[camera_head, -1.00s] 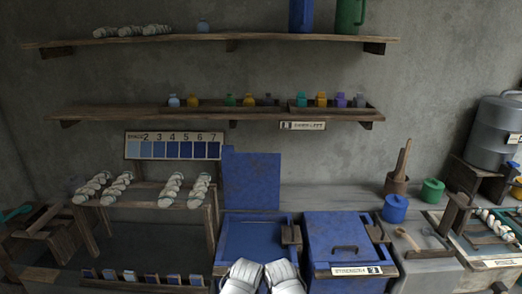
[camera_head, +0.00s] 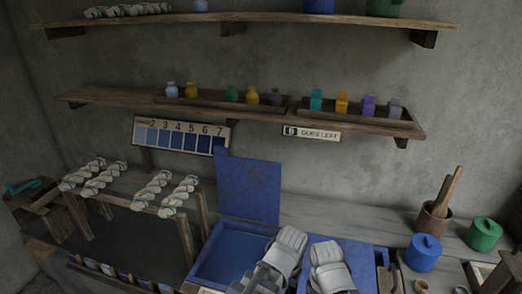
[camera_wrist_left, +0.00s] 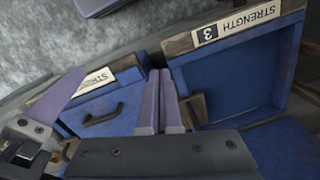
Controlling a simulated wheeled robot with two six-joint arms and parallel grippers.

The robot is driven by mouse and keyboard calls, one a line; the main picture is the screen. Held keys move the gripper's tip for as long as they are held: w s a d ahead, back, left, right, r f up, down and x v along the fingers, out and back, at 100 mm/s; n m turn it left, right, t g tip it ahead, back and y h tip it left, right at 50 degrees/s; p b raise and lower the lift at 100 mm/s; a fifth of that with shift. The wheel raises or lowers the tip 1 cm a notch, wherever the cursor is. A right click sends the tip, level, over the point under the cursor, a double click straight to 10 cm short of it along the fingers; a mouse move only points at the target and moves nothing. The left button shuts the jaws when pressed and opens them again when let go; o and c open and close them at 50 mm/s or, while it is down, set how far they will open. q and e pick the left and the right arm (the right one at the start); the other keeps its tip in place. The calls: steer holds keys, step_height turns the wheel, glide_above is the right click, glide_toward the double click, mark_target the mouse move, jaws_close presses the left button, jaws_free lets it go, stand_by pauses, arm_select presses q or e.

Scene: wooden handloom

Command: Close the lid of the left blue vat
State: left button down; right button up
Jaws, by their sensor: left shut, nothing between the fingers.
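The left blue vat (camera_head: 208,268) stands open in the head view, its flat blue lid (camera_head: 248,188) raised upright at the back. In the wrist view, which looks upside down, the open vat (camera_wrist_left: 230,70) is at the right with a STRENGTH 3 label. My left gripper (camera_wrist_left: 160,82) is shut and empty, its fingers pointing between the open vat and the right vat. In the head view, my two pale arm links (camera_head: 285,255) cover part of the vats and hide the fingers. My right gripper's jaw state cannot be made out.
The right blue vat (camera_head: 365,256) is closed, with a handle (camera_wrist_left: 104,115) on it. A blue pot (camera_head: 423,254), a green pot (camera_head: 483,235) and a wooden mortar (camera_head: 433,225) stand at the right. A shelf (camera_head: 240,110) with bottles spans the wall above.

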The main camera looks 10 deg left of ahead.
arm_select(q)
steer(key=w+a+r+t+p, duration=0.1)
steer(key=w+a+r+p, duration=0.1)
steer(key=w+r+p, duration=0.75)
arm_select(e)
steer(key=o, duration=0.3)
step_height(320, 180, up, 8)
steer(key=b, duration=0.3)
steer(key=shift+b, duration=0.3)
steer(key=shift+o, duration=0.3)
step_height(320, 180, up, 6)
steer(key=p, duration=0.6)
steer(key=shift+f, duration=0.15)
arm_select(q)
step_height(320, 180, up, 16)
steer(key=n+t+h+p, duration=0.1)
steer(key=n+t+p, duration=0.3)
steer(key=p, duration=0.5)
glide_above(251, 159)
steer(key=shift+a+f+m+t, duration=0.1)
steer(key=shift+f+m+t, duration=0.05)
steer(key=shift+m+t, duration=0.25)
steer(key=shift+w+a, duration=0.2)
steer(key=shift+b, duration=0.3)
arm_select(e)
step_height(251, 159, up, 8)
steer(key=shift+r, duration=0.25)
